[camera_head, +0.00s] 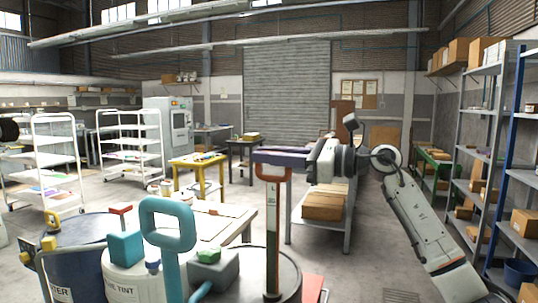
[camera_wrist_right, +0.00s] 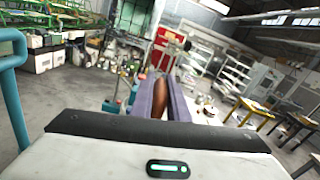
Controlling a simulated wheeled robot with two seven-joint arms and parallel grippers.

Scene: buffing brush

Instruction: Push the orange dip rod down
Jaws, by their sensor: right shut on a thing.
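The orange dip rod (camera_head: 272,215) stands upright in a dark round drum at the bottom centre of the head view, with a scale strip on its stem. Its orange loop handle is at the top. My right gripper (camera_head: 270,157) reaches in from the right, level, with its purple-grey fingers across the top of the handle. In the right wrist view the fingers (camera_wrist_right: 164,98) are closed on the orange-brown handle (camera_wrist_right: 160,85). The finger on the far side is partly hidden in the head view. My left gripper is not in view.
A teal rod with a loop handle (camera_head: 167,240) stands left of the orange rod, near a white drum (camera_head: 135,280) labelled as tint. A dark blue drum (camera_head: 75,258) stands further left. Shelves (camera_head: 480,150) line the right.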

